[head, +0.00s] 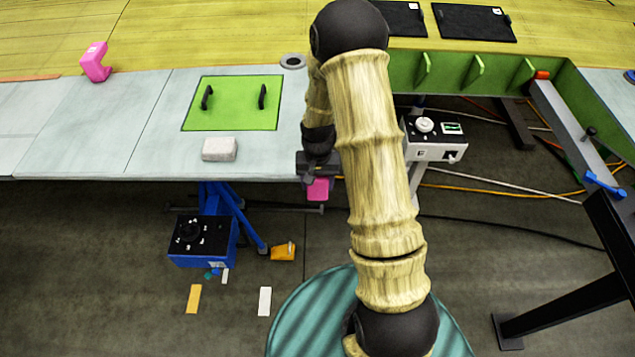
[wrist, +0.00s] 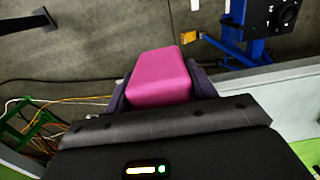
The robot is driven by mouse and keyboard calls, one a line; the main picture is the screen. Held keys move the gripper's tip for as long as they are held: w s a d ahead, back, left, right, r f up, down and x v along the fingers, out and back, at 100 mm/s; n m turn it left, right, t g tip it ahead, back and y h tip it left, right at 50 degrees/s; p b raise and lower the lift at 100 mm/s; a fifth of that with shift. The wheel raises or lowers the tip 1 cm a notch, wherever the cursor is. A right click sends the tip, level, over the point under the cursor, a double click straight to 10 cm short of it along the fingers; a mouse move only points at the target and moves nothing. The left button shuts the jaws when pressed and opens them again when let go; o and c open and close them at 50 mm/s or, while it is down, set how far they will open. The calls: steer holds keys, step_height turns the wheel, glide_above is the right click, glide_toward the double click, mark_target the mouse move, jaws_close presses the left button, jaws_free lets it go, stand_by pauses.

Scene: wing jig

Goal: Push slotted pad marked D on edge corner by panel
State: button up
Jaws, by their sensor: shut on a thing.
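My gripper (head: 318,176) is shut on a pink pad (head: 318,190) near the right end of the pale table's front edge. In the wrist view the pink pad (wrist: 160,78) sits between the two dark fingers. Its slot and any letter on it are hidden or too small to read. In the head view the pad shows just below the table edge; I cannot tell whether it touches the edge. The green panel (head: 232,118) with two black handles lies on the table, left of my gripper. Another pink slotted piece (head: 95,62) stands at the far left.
A grey block (head: 219,149) lies near the front edge. A white control box (head: 433,138) stands right of my arm, beside green ribbed framing (head: 450,70). Cables cross the floor there. A blue stand with a black-topped box (head: 203,240) is below the table.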

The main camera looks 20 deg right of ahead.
steer(key=shift+w, duration=0.25)
steer(key=o, duration=1.1)
steer(key=shift+w+d, duration=0.1)
steer(key=shift+d, duration=0.05)
steer(key=shift+c, duration=0.2)
steer(key=shift+s, duration=0.2)
steer(key=shift+w+r, duration=0.2)
steer(key=shift+r, duration=0.05)
step_height(320, 180, up, 17)
steer(key=b, duration=0.4)
steer(key=shift+w, duration=0.1)
steer(key=s+a+f+n+t+b, duration=0.1)
steer(key=s+f, duration=0.1)
steer(key=s, duration=0.5)
steer(key=s+a+f+n+t+b, duration=0.1)
steer(key=s+f+n+t+b, duration=0.1)
steer(key=s, duration=0.5)
steer(key=shift+s+a+f+n, duration=0.15)
steer(key=shift+s+f+n, duration=0.2)
steer(key=shift+f, duration=0.35)
